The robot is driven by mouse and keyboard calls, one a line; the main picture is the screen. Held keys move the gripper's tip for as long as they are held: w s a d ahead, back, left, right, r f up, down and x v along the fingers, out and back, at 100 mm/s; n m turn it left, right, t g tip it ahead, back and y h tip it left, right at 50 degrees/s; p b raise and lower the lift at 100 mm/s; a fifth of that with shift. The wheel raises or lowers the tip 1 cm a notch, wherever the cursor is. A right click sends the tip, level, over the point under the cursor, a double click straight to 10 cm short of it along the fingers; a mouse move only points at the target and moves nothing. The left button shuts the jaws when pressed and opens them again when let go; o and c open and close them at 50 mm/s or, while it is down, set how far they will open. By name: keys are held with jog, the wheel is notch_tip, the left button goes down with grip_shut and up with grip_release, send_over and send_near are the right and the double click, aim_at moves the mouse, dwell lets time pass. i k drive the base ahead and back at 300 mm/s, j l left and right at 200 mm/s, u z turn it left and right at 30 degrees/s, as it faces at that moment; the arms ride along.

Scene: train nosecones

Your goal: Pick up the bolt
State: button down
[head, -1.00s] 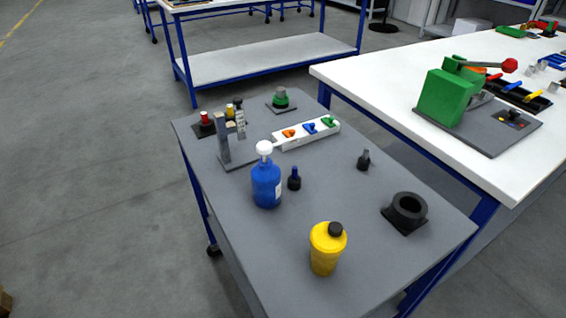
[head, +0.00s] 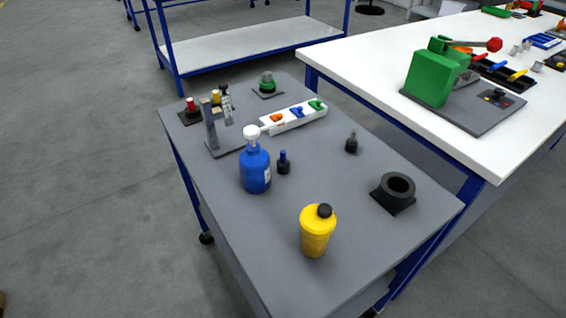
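No object shows clearly as a bolt at this size. A small dark upright piece with a thin grey top (head: 351,143) stands on the grey table (head: 345,185), right of the middle. A small black piece with a blue top (head: 284,163) stands beside the blue bottle. I cannot tell whether either one is the bolt. My gripper is not in view.
A blue bottle (head: 255,170), a yellow bottle (head: 317,232) and a black ring holder (head: 395,190) stand on the grey table. Behind are a grey bracket (head: 211,128) and a white tray (head: 295,117). A white workbench (head: 450,135) adjoins on the right.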

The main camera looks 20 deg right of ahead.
aim_at(283, 164)
jog(key=k+l, duration=0.1)
jog(key=l, duration=0.35)
jog(key=k+l+z, duration=0.1)
jog(key=l, duration=0.35)
jog(key=k+l, duration=0.15)
jog(key=l, duration=0.35)
jog(key=k+l, duration=0.1)
jog(key=l, duration=0.35)
jog(key=z, duration=0.05)
